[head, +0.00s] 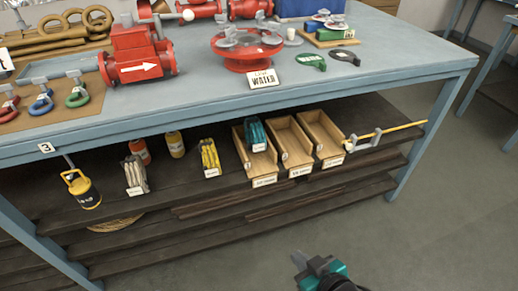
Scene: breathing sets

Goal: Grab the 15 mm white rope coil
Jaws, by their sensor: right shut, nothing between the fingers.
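A cream-white rope bundle (136,171) stands on the dark shelf under the blue bench, toward the left, with a small label at its foot. The label is too small to read, so I cannot tell its size. My right gripper (299,260) is at the bottom of the head view, in front of the shelves and well to the right of the white bundle. It is shut and empty, touching nothing that I can see. My left gripper is not in view.
A yellow-black canister (81,188) stands left of the white bundle. The bench top (205,100) overhangs the shelf. The floor (430,225) at right is clear.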

